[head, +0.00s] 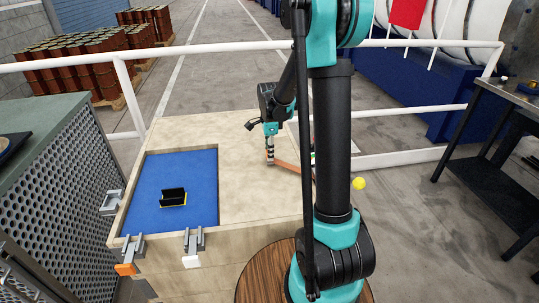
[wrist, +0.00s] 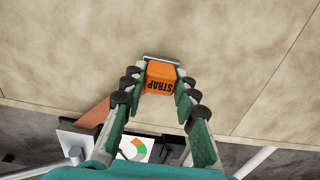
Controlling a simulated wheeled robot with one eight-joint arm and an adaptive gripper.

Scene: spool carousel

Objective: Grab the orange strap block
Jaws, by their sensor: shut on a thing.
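The orange strap block (wrist: 160,77) carries the word STRAP and sits between the fingers of my gripper (wrist: 158,88) in the wrist view. My gripper is shut on it, with a green finger on each side. In the head view my gripper (head: 269,158) points down over the wooden bench top, right of the blue recess. The block is too small there to tell apart from the fingertips. I cannot tell whether the block touches the wood.
The wooden bench (head: 245,190) has a blue recess (head: 200,203) holding a black bracket (head: 173,196). An orange-brown strip (head: 291,166) lies right of my gripper. A gauge-like panel (wrist: 136,148) shows in the wrist view. White rails (head: 405,112) run behind; a dark table (head: 490,165) stands right.

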